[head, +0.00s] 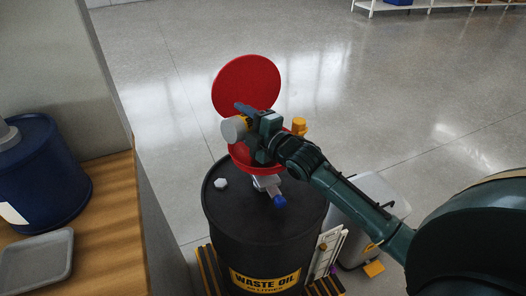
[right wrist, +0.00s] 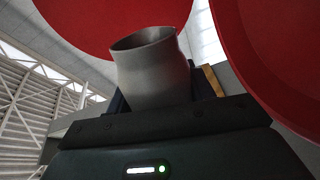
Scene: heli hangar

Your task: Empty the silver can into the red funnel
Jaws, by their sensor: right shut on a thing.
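The red funnel (head: 243,158) sits on top of the black waste oil drum, its round red lid (head: 246,86) standing open behind it. My right gripper (head: 255,122) is above the funnel, coming from the right, and is shut on the silver can (head: 233,129). The can looks tilted, over the left part of the funnel. In the right wrist view the can (right wrist: 155,70) stands out from between the jaws, its open mouth showing; its contents are hidden. Red round surfaces lie close on both sides there. The arm hides much of the funnel. My left gripper is not in view.
The black drum (head: 230,235) carries a white cap (head: 221,183) and a blue-ended tap (head: 280,201). An orange piece (head: 299,126) shows beside the funnel. A wooden bench with a blue container (head: 45,170) and grey tray (head: 42,262) is left. A grey bin (head: 375,190) stands right.

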